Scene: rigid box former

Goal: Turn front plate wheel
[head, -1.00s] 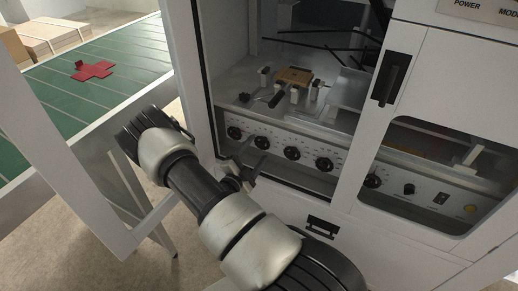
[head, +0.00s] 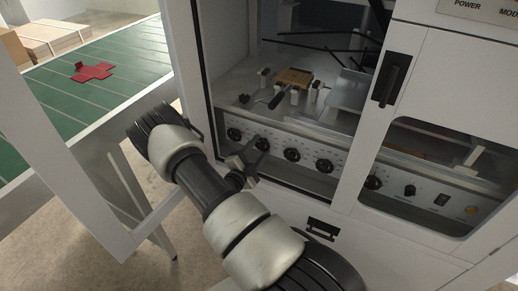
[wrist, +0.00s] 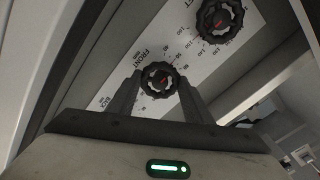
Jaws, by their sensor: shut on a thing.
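The front plate wheel (wrist: 158,78) is a dark, round, spoked handwheel with a red mark at its hub, beside the printed word FRONT in the wrist view. My gripper (wrist: 159,86) has one finger on each side of this wheel and is shut on it. In the head view my gripper (head: 254,158) is at the row of dark wheels on the machine's lower panel, at the left part of the row. My wrist partly hides the contact there.
A second wheel (wrist: 219,20) sits close by on the same scaled panel (wrist: 190,52). A white door frame (head: 185,70) stands left of the opening. A green table (head: 50,115) with a red cross-shaped piece (head: 93,72) is farther left.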

